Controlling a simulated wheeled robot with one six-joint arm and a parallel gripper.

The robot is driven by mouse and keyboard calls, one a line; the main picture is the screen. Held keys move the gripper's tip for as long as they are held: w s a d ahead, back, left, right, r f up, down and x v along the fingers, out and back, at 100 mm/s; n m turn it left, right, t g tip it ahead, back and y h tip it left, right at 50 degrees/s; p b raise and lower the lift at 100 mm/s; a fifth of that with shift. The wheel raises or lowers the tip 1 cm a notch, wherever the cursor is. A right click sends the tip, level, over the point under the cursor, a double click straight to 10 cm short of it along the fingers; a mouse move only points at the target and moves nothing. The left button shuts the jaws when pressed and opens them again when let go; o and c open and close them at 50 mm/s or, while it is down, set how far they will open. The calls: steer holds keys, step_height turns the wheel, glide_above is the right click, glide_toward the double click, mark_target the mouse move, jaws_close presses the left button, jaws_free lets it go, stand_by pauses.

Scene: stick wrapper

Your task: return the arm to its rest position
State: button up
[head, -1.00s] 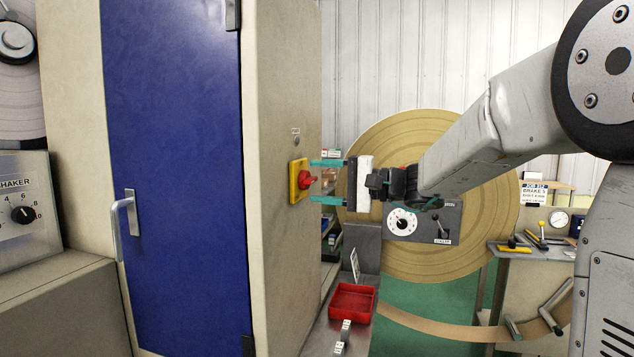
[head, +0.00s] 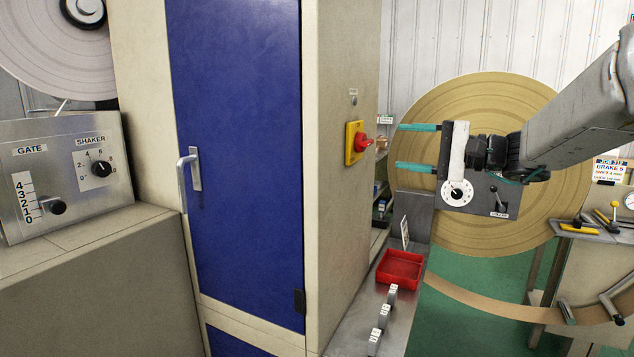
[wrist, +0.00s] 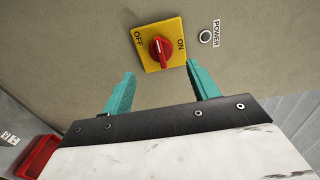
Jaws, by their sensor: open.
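My gripper (head: 416,147) is open and empty, its two teal fingers apart and pointing left at the cabinet's side panel. In the wrist view my gripper (wrist: 160,88) shows both fingers, with nothing between them. Beyond the fingertips is a red rotary switch (head: 361,143) on a yellow plate. In the wrist view the red knob (wrist: 161,47) lies between the OFF and ON labels, and the fingers stand clear of it. My arm extends in from the right edge of the head view.
The cabinet with a blue door (head: 240,150) and handle (head: 187,180) stands left of my gripper. A red tray (head: 400,269) sits on a ledge below. A dial panel (head: 470,195) and a large tan roll (head: 505,110) are behind my gripper. A GATE and SHAKER panel (head: 65,170) is far left.

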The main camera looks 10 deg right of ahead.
steer(key=s+a+f+n+g+h, duration=0.1)
steer(key=s+a+f+g+h, duration=0.25)
steer(key=s+f, duration=0.45)
steer(key=s+a+f+n+g+h, duration=0.1)
steer(key=s+a+f+g+h, duration=0.15)
steer(key=s+f+g, duration=0.4)
steer(key=s+d+f+n+h, duration=0.1)
steer(key=s+h, duration=0.3)
steer(key=s, duration=0.5)
steer(key=s+d+f+n+h, duration=0.1)
steer(key=s+f+n+h, duration=0.3)
steer(key=s, duration=0.5)
steer(key=shift+s+d+f+t+h, duration=0.25)
steer(key=shift+s+d+t+h, duration=0.05)
steer(key=shift+s+d+t, duration=0.1)
